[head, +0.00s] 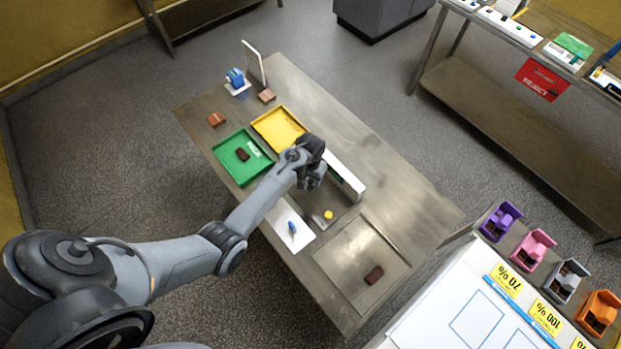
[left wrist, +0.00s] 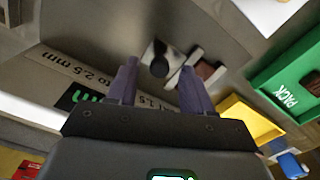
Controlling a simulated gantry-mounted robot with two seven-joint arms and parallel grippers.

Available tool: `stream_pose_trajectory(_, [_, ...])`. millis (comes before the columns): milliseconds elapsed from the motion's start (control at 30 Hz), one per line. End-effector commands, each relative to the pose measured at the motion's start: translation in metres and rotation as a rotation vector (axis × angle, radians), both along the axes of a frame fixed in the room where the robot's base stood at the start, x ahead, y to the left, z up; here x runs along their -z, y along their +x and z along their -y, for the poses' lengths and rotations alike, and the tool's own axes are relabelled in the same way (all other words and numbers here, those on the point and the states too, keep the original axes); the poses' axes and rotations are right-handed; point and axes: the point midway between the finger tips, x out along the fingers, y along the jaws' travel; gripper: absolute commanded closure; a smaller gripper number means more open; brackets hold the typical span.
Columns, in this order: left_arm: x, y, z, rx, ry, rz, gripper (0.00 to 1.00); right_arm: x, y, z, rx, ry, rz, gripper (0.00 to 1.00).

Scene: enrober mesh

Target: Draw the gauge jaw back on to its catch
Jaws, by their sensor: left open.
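My left gripper (head: 312,182) is low over the table, beside the white upright panel. In the left wrist view its two purple-grey fingers (left wrist: 160,88) are apart with nothing held between them. Ahead of the fingertips is a metal gauge part that looks like the gauge jaw (left wrist: 175,62), with a dark round knob (left wrist: 159,66) showing between the fingers and pale blocks next to it. A brown piece (left wrist: 206,71) sits beside it, just past the right finger. In the head view my gripper mostly hides this spot. I cannot make out the catch. My right gripper is not in view.
The white panel (head: 345,176) stands close to my gripper. A green tray (head: 226,161) and a yellow tray (head: 279,122) lie to the left. A yellow knob (head: 328,214) and a white sheet with a blue item (head: 292,228) are nearer. A brown piece (head: 374,274) lies at the right.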

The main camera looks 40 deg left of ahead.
Motion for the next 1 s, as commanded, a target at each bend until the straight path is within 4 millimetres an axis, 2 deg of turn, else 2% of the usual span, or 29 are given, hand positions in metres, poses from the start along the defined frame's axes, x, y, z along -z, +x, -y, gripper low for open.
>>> stream_pose_trajectory(133, [0.0081, 0.0, -0.0002, 0.0, 0.0, 0.0, 0.49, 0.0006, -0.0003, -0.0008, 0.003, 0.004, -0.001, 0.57])
stream_pose_trajectory(467, [0.0099, -0.0003, 0.0, 0.0, 0.0, 0.0, 0.51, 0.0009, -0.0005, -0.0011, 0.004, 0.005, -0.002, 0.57])
stream_pose_trajectory(700, [0.0099, -0.0004, 0.0, 0.0, 0.0, 0.0, 0.88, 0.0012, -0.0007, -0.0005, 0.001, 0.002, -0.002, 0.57])
stream_pose_trajectory(800, [0.0099, -0.0004, 0.0, 0.0, 0.0, 0.0, 1.0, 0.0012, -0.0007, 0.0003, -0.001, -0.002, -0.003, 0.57])
stream_pose_trajectory(1000, [0.0098, -0.0005, 0.0, 0.0, 0.0, 0.0, 1.0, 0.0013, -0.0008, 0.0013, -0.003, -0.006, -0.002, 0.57])
